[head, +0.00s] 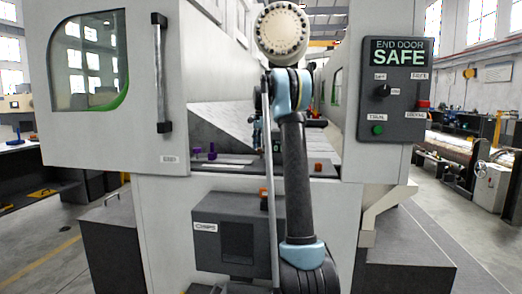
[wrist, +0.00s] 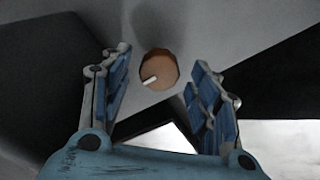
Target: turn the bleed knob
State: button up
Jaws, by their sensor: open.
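A round orange-brown knob (wrist: 158,69) with a white pointer mark shows in the wrist view, set on a grey surface. The pointer is toward the knob's lower left. My gripper (wrist: 160,60) is open, with one blue finger on each side of the knob. Gaps show between both fingers and the knob, so they appear apart from it. I cannot tell how far the knob is in front of the fingertips.
The machine's door panel (head: 150,140) stands left of the opening. A control panel (head: 396,90) reading "END DOOR SAFE" is on the right. A dark chips box (head: 222,232) is below.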

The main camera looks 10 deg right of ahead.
jog(key=shift+f, duration=0.4)
jog(key=c, duration=1.1)
jog(key=shift+o, duration=0.2)
